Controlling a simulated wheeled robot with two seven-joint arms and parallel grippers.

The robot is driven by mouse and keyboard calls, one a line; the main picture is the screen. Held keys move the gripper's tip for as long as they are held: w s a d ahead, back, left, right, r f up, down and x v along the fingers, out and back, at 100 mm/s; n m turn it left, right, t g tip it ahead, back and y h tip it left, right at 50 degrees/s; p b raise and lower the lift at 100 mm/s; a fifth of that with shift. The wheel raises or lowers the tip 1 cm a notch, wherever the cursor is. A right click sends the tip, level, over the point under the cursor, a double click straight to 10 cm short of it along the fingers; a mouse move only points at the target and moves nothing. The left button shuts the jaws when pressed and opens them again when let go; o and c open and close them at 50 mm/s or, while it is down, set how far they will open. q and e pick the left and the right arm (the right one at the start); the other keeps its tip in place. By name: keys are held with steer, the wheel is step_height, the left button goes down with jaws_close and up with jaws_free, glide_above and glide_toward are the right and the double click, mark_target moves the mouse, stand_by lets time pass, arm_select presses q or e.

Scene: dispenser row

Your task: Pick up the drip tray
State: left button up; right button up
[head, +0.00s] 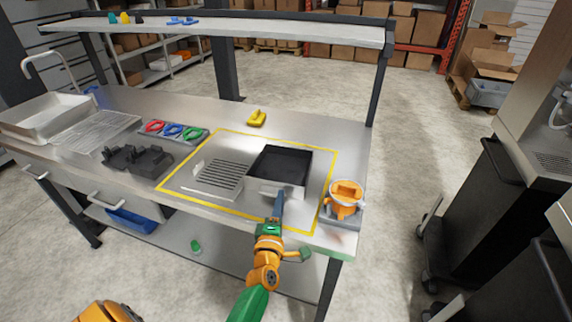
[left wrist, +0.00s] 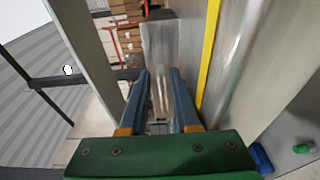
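The drip tray (head: 280,163) is a black rectangular pan with a bright steel front, lying inside the yellow outline on the workbench. My left gripper (head: 279,193) is at its front side, pointing at the steel front. In the left wrist view, the two dark blue-grey fingers (left wrist: 161,75) stand apart, with a steel part (left wrist: 158,38) ahead of their tips and a shiny strip in the gap. I cannot tell whether the fingers touch the tray. My right gripper is not in view.
A slotted grate (head: 220,177) lies left of the tray. An orange item (head: 345,192) stands on a grey base at the right edge. A yellow object (head: 256,118) lies behind. A black holder (head: 137,160) and coloured rings (head: 172,130) are at left. A shelf (head: 220,30) hangs above the back.

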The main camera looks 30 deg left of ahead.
arm_select(q)
jaws_close()
stand_by(1.4)
